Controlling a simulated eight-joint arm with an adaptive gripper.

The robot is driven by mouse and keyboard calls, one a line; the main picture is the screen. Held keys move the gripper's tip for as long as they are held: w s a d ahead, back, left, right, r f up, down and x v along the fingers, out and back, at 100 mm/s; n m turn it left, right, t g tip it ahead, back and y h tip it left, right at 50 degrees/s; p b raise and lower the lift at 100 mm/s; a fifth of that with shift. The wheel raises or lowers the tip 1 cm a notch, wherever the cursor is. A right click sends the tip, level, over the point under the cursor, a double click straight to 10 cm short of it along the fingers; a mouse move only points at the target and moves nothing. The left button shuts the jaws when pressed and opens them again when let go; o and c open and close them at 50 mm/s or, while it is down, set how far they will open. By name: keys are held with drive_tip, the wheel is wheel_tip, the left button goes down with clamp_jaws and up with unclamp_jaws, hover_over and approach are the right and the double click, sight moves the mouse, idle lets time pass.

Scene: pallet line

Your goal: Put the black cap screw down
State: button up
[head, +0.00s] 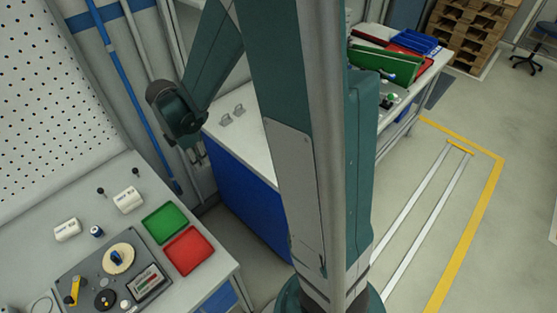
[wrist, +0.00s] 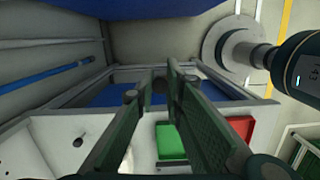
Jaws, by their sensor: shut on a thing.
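My gripper (wrist: 162,76) shows only in the wrist view. Its two long dark green fingers come close together at the tips. They are shut on a small dark piece (wrist: 160,87), which fits the black cap screw. The fingers hide most of it. Two more small black screws, one (head: 100,191) and another (head: 135,168), stand apart on the grey bench (head: 205,283) in the head view. One such screw also shows in the wrist view (wrist: 79,138), left of the fingers. The green tray (head: 165,223) and red tray (head: 188,251) lie side by side and look empty.
A grey fixture panel (head: 78,270) with knobs and a small display sits on the bench. Two white cylinders, one (head: 67,229) and another (head: 128,200), lie behind it, with a small dark blue part (head: 97,232). A perforated wall (head: 60,90) rises behind the bench.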

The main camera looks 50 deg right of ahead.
drive_tip(key=s+d, duration=0.2)
drive_tip(key=d, duration=1.2)
drive_tip(key=m+b, duration=0.1)
hover_over(269, 156)
drive_tip(key=shift+a+f, duration=0.15)
drive_tip(key=shift+f, duration=0.45)
drive_tip(key=shift+f, duration=0.1)
drive_tip(key=shift+f+b, duration=0.6)
drive_tip(key=shift+f, duration=2.2)
drive_tip(key=shift+f+b, duration=0.3)
drive_tip(key=shift+f, duration=1.8)
drive_tip(key=shift+f, duration=0.15)
